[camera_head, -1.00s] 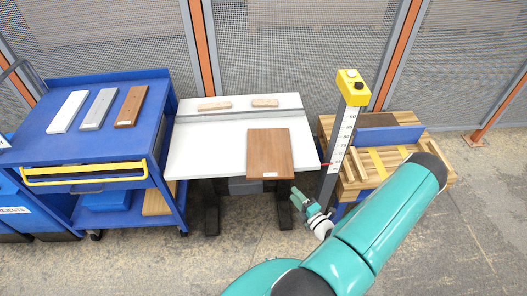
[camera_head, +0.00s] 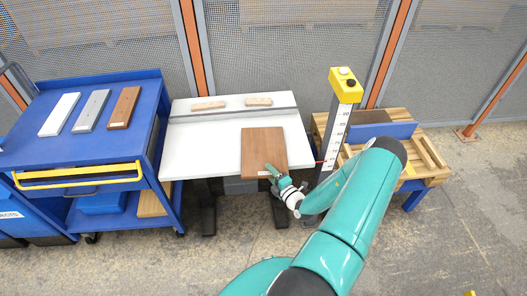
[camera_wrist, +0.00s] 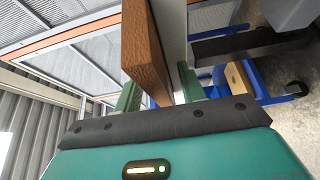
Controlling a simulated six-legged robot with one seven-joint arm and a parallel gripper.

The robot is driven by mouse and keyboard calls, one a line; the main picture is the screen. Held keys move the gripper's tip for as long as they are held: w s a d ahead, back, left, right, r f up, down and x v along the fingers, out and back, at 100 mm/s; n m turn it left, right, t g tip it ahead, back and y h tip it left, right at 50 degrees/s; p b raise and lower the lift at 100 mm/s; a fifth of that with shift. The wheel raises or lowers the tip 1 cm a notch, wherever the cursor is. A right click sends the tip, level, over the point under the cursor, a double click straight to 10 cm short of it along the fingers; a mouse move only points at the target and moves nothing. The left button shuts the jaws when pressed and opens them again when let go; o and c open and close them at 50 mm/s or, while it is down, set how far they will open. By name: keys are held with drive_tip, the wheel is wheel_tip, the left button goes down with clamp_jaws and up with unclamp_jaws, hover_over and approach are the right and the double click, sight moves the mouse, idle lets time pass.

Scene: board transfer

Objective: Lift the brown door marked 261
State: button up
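The brown door (camera_head: 264,148) lies flat on the white table (camera_head: 212,142), its near edge at the table's front edge. A small pale label sits by its near edge, too small to read. My gripper (camera_head: 272,173) is at that near edge in the head view. In the wrist view the door (camera_wrist: 145,50) runs between the two fingers of my gripper (camera_wrist: 158,88). The fingers are apart, one on each side of the door's edge, with a gap showing on the right side. Whether the left finger touches the door I cannot tell.
A blue cart (camera_head: 147,88) at left carries white, grey and brown boards. Two small wooden blocks lie at the table's back. A height post with a yellow top (camera_head: 346,85) stands right of the table, close to my arm. A wooden pallet stand (camera_head: 428,152) is farther right.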

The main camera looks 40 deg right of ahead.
clamp_jaws()
drive_tip(key=shift+r, duration=0.15)
